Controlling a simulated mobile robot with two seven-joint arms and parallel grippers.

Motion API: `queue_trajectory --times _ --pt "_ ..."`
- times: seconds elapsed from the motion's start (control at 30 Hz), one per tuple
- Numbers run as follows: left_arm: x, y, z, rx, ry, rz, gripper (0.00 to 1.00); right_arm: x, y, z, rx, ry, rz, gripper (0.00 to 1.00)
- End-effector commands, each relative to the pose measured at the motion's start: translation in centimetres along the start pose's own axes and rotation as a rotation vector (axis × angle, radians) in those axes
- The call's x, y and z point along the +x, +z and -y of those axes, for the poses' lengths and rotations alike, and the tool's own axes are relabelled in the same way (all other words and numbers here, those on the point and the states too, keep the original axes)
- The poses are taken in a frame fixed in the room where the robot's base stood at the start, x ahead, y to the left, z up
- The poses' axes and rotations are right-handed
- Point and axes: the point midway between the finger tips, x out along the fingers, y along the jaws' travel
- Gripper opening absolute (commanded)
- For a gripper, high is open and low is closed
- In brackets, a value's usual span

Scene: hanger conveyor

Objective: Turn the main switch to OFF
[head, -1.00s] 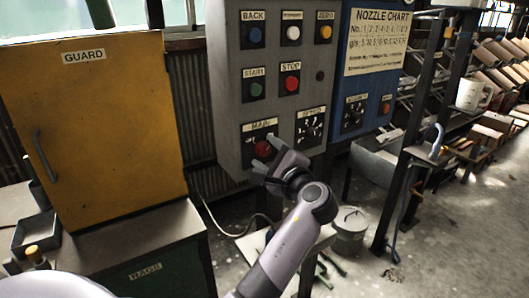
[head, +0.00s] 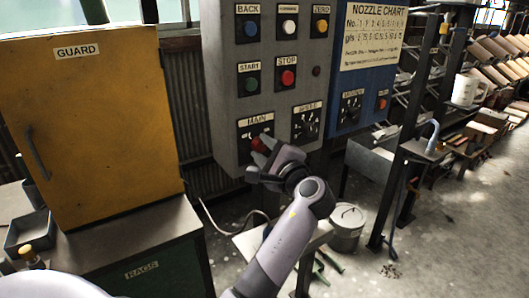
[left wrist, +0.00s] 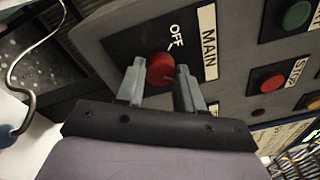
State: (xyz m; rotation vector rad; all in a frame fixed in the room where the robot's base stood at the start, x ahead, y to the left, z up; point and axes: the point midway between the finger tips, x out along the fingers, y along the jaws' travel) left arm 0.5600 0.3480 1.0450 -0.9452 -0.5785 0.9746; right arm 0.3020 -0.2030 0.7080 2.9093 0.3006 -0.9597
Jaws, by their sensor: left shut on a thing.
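The main switch is a red knob (head: 258,145) on a black plate labelled MAIN, low on the left of the grey control panel (head: 222,110). In the left wrist view the red knob (left wrist: 160,70) sits between the two fingers of my left gripper (left wrist: 160,88), with the word OFF on the plate beside it. My left gripper (head: 262,155) is shut on the knob. The fingers hide part of the knob in the head view, so its exact pointing is hard to tell. My right gripper is not in view.
Above the switch are a green START button (head: 252,84), a red STOP button (head: 288,77) and the SPEED dial (head: 306,122) to the right. A yellow GUARD cabinet (head: 95,140) stands at the left. A grey bucket (head: 347,230) stands on the floor at right.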

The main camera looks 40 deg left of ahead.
Motion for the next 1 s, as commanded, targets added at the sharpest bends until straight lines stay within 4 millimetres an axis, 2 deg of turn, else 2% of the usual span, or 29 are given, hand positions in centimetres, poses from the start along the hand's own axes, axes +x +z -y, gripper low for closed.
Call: queue_trajectory --times 0.5,1.0 --pt "0.0 -0.4 -0.6 -0.440 -0.037 0.023 0.06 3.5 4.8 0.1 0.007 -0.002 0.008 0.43" --pt "0.1 -0.5 -0.6 -0.914 -0.073 0.048 0.06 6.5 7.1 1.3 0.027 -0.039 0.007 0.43"
